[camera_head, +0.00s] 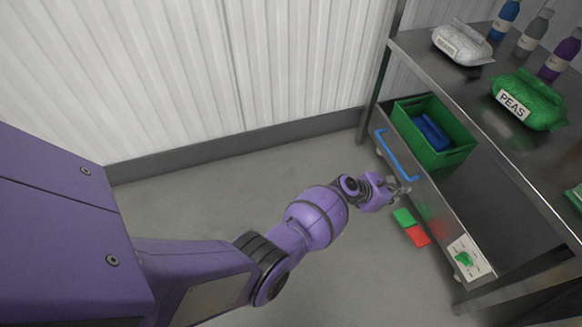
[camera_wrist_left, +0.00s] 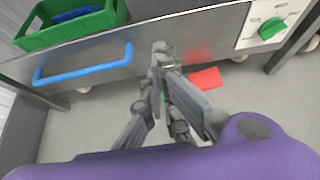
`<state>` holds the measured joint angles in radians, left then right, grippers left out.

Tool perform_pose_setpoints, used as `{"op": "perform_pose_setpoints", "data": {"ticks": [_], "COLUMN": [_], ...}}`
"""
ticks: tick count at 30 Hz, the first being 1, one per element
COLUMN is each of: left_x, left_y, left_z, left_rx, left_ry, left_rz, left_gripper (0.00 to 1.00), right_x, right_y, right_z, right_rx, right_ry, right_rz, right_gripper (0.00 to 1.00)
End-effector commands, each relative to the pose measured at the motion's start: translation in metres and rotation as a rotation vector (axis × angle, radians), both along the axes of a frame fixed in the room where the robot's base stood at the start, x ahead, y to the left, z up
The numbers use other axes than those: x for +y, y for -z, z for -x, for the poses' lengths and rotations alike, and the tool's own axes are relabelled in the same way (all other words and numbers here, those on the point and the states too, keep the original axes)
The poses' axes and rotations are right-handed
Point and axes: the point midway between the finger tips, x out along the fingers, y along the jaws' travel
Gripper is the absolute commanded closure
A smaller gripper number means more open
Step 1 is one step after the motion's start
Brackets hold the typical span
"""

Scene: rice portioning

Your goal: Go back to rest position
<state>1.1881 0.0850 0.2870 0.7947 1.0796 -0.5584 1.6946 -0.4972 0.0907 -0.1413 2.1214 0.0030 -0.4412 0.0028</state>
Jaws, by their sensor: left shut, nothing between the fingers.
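My left gripper (camera_head: 402,189) is shut and empty at the end of my outstretched purple arm. It is low in front of the metal counter unit, close to the front panel with the blue handle (camera_head: 396,155). In the left wrist view the gripper's fingers (camera_wrist_left: 160,50) point at that panel, to the right of the blue handle (camera_wrist_left: 82,77). I cannot tell whether the fingertips touch the panel. My right gripper is not in view.
A green crate (camera_head: 455,157) holding a blue item stands on the lower shelf. A PEAS bag (camera_head: 530,98), a white bag (camera_head: 463,45) and several bottles are on the counter top. Green and red pads (camera_head: 418,236) lie below. The floor beside the corrugated wall is clear.

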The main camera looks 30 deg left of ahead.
Motion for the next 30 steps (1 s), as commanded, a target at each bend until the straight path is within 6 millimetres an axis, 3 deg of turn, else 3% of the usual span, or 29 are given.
{"op": "perform_pose_setpoints", "data": {"ticks": [3,12,17,23,26,30], "left_x": [0.005,0.007,0.009,0.019,0.033,0.061], "left_y": [-0.006,-0.005,-0.003,-0.046,-0.05,-0.04], "left_z": [0.007,0.01,0.01,-0.017,-0.008,0.029], "left_rx": [0.0,0.0,-0.068,-0.368,-0.499,-0.648], "left_ry": [0.001,0.004,0.065,0.256,0.367,0.548], "left_rz": [0.0,-0.004,-0.101,-0.479,-0.71,-1.059], "left_gripper": [1.0,1.0,1.0,1.0,1.0,1.0], "right_x": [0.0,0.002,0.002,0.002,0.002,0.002], "right_y": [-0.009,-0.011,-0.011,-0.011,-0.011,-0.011], "right_z": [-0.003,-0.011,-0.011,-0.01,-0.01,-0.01], "right_rx": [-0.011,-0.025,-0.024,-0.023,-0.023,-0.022], "right_ry": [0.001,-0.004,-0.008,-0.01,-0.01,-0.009], "right_rz": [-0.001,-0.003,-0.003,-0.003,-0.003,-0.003], "right_gripper": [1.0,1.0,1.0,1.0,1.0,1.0]}}
